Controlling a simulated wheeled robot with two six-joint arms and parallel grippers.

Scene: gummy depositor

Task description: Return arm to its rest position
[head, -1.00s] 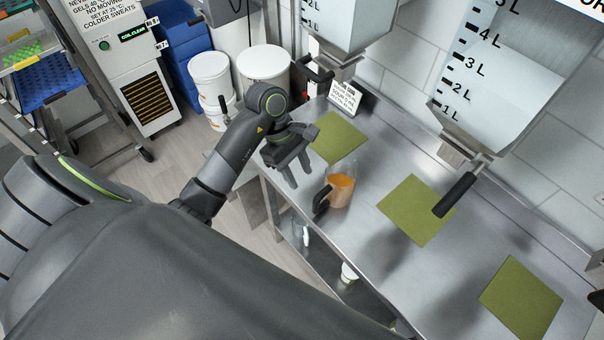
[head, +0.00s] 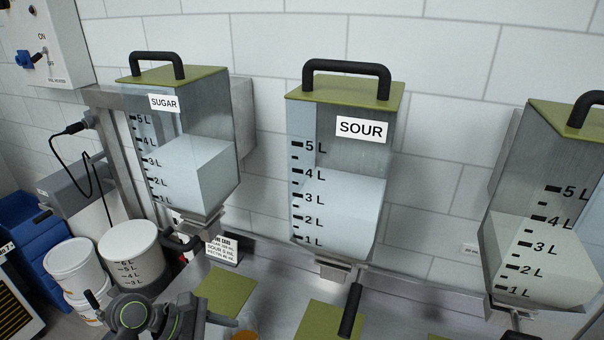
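My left arm comes in at the bottom left, and its gripper (head: 203,322) is only partly in view at the lower edge. I cannot make out whether its fingers are apart. A clear jug with orange liquid (head: 246,332) is cut off by the bottom edge, just right of the gripper and apparently apart from it. My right gripper is not in view.
Wall dispensers for sugar (head: 190,140) and sour (head: 340,170), plus a third (head: 550,210), hang above the steel counter. Green mats (head: 222,291) lie below. White buckets (head: 130,255) and blue crates (head: 30,240) stand at left. A black lever (head: 351,310) juts from the sour dispenser.

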